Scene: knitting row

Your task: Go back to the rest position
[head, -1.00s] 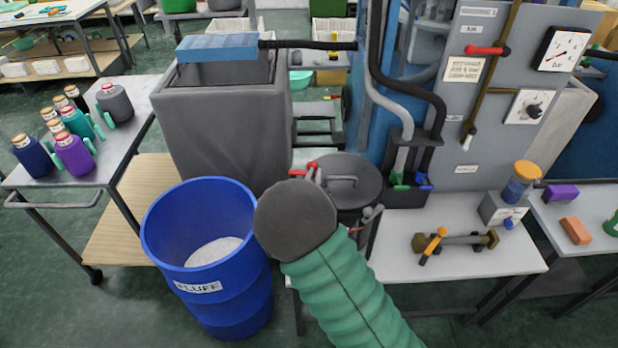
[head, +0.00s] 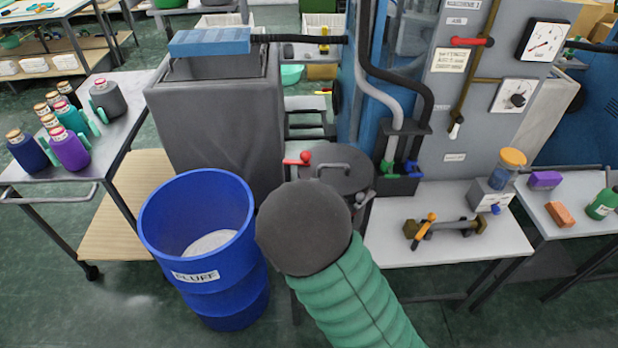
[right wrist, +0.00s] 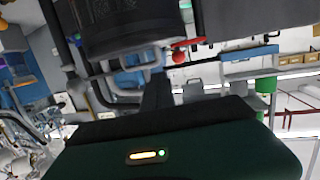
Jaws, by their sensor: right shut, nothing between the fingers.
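My right arm, a green ribbed sleeve (head: 368,300) with a dark grey round end (head: 304,228), comes in from the bottom of the head view. My left gripper is in neither view.
A blue FLUFF drum (head: 203,285) stands left of my arm. A round grey lid with a handle (head: 345,165) and the red ball handle (head: 304,159) lie just behind it. A white bench (head: 390,250) with a dumbbell-shaped tool (head: 440,229) is at right. Yarn cones (head: 70,150) stand on the left cart.

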